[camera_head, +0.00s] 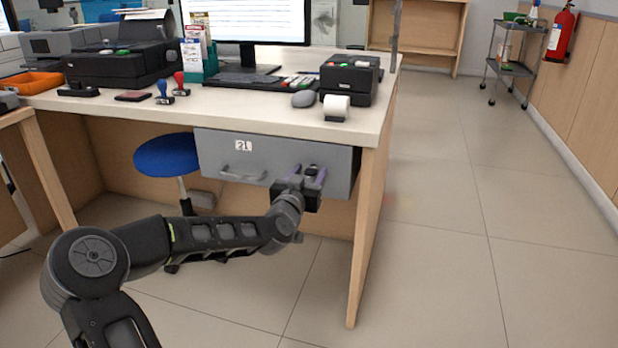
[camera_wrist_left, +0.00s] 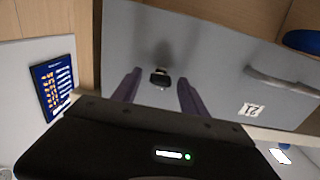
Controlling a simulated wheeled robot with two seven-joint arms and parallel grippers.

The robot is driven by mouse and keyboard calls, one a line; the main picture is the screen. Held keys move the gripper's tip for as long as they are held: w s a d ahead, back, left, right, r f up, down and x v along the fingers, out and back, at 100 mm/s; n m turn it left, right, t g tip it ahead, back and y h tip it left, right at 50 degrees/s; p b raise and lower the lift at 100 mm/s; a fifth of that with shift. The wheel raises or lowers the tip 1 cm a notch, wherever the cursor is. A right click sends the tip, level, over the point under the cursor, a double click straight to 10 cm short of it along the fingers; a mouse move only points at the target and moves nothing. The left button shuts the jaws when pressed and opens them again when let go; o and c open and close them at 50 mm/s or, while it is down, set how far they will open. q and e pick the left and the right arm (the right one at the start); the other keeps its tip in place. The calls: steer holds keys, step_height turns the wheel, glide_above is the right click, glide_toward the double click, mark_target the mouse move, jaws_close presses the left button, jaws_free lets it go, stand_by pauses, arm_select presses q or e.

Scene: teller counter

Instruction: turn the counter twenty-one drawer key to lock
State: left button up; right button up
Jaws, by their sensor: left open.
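The grey drawer (camera_head: 215,150) marked 21 hangs under the counter top and looks shut. It has a bar handle (camera_head: 243,174) left of my gripper. My left gripper (camera_head: 308,177) is in front of the drawer's right part, with its purple fingers pointing at the front. In the left wrist view the fingers (camera_wrist_left: 158,90) are apart. The small dark key (camera_wrist_left: 160,77) in the drawer lock shows between them, near the fingertips; I cannot tell whether they touch it. The 21 label (camera_wrist_left: 251,109) and the handle (camera_wrist_left: 285,82) are to the right there. My right gripper is not in view.
The counter top (camera_head: 225,108) holds a keyboard, a mouse (camera_head: 303,99), stamps and a receipt printer (camera_head: 349,80). A wooden side panel (camera_head: 368,220) stands right of the drawer. A blue stool (camera_head: 166,154) is at the left. The floor to the right is clear.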

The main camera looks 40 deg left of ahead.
arm_select(q)
steer(key=shift+c, duration=0.2)
jaws_close()
stand_by(0.3)
